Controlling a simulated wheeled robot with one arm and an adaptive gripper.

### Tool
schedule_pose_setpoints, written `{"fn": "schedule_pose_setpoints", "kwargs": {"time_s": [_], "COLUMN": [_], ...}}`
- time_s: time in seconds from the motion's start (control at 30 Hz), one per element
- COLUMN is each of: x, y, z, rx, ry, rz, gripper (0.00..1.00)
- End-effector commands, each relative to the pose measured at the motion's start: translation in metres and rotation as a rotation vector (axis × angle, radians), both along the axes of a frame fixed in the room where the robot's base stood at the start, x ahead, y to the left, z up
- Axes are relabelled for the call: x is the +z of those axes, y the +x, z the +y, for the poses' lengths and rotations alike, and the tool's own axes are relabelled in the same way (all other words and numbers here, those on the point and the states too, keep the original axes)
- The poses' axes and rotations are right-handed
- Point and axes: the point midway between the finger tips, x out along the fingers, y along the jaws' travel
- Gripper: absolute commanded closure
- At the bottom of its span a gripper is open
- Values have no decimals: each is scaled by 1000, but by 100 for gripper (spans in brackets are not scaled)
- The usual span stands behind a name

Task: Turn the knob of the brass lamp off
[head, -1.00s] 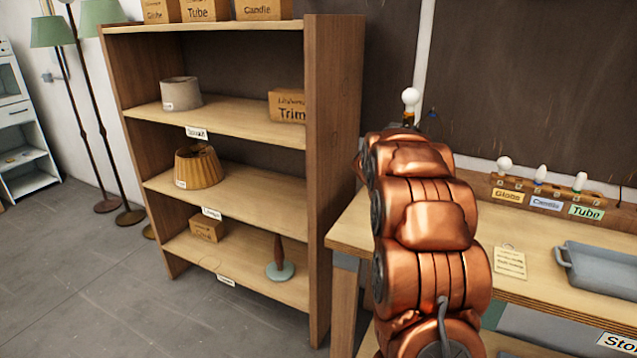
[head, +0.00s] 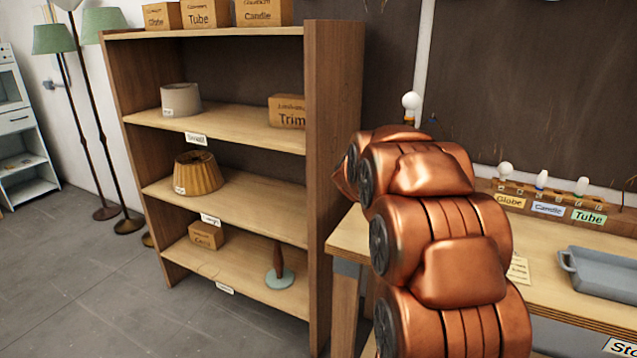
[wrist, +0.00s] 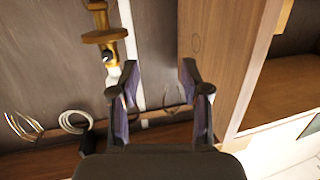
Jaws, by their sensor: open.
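The brass lamp (wrist: 104,36) shows at the upper left of the wrist view, with a pale bulb-like end below its brass body. The lamp is beyond and to the left of the left finger, apart from the gap between the fingers. In the head view a white bulb (head: 410,101) stands above my copper-coloured arm, likely this lamp's bulb. The arm hides what is below it, and my gripper is hidden there too.
A wooden shelf unit (head: 334,150) stands left of my arm; its side panel (wrist: 208,55) is close to the right finger. A bulb rack (head: 545,203) and grey tray (head: 605,275) are on the workbench (head: 350,235). Cable coils (wrist: 74,122) show at the lower left.

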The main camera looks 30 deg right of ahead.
Motion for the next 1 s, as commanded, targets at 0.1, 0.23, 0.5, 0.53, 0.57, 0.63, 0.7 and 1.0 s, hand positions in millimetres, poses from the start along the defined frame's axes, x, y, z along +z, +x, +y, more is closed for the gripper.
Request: {"fn": "schedule_pose_setpoints", "kwargs": {"time_s": [0.1,0.23,0.5,0.53,0.57,0.63,0.7,1.0], "x": [-4,-9,-23,-25,-26,-30,-34,-46], "y": [3,4,3,3,2,1,-1,-11], "z": [18,38,80,84,88,99,110,147], "rx": [45,94,190,199,208,232,256,332], "ry": [22,51,107,113,119,135,149,197], "rz": [19,44,103,109,116,133,151,213], "gripper": [53,53,53,53,53,53,53,53]}}
